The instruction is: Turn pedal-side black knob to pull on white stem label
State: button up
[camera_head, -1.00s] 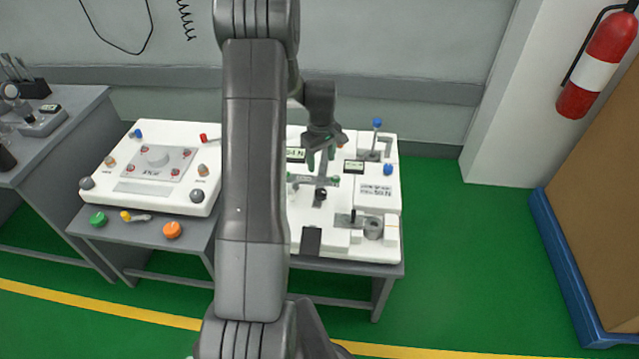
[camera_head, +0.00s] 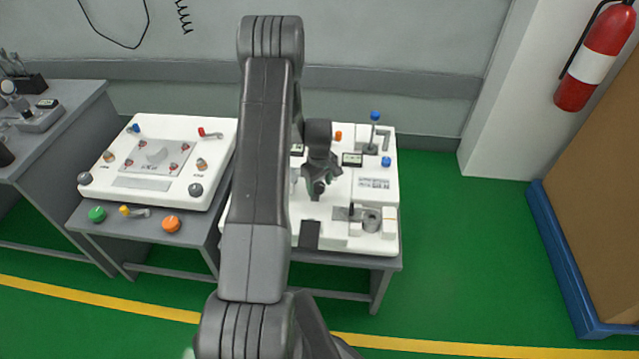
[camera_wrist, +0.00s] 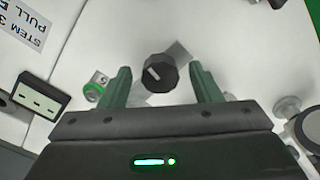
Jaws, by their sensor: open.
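In the wrist view a black knob (camera_wrist: 160,73) with a white pointer line stands on the white panel. My gripper (camera_wrist: 160,70) is open, with one green finger on each side of the knob and a visible gap on both sides. In the head view my gripper (camera_head: 317,190) is low over the right cart's white top (camera_head: 343,222) and hides most of the knob. A white label (camera_wrist: 24,24) reading "STEM 3 PULL", its end cut off, is at the wrist view's upper left. A small printed label (camera_head: 374,183) shows in the head view.
A black pedal-like plate (camera_head: 309,235) lies at the cart's front edge. A blue-topped lever (camera_head: 375,117) stands at the back right. A grey round part (camera_wrist: 308,127) is at right.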

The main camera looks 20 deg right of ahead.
jog(key=c, duration=1)
jog(key=shift+b, duration=0.3)
jog(key=shift+f+m+b, duration=0.15)
jog(key=shift+m+b, duration=0.8)
jog(key=shift+m, duration=0.35)
jog(key=shift+m+b, duration=0.8)
jog(key=shift+m, duration=0.7)
jog(key=shift+r, duration=0.2)
jog(key=o, duration=1)
